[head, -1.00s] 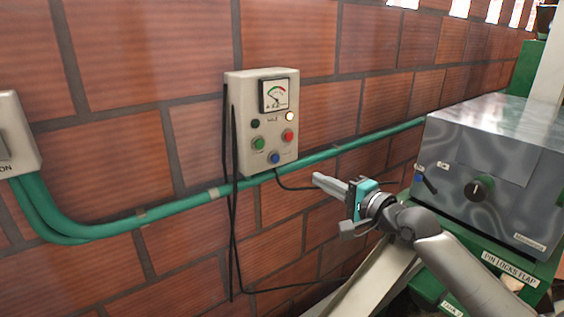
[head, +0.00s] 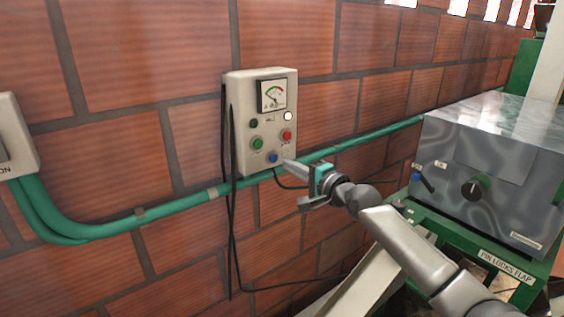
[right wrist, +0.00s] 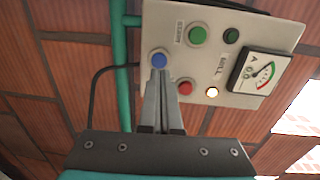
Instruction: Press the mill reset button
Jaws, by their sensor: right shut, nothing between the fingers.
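A pale control box (head: 235,142) with a dial gauge is mounted on the brick wall. My right gripper (head: 288,164) is shut and empty. Its fingertips (right wrist: 159,72) point at the blue button (right wrist: 159,59), very close to it; I cannot tell whether they touch. My left gripper is not in view.
A green conduit (head: 190,201) runs along the wall behind and below the box. Black cables hang at the box's left and beneath it. A metal machine housing (head: 500,160) with a knob stands at right. Another pale box (head: 12,140) is at far left.

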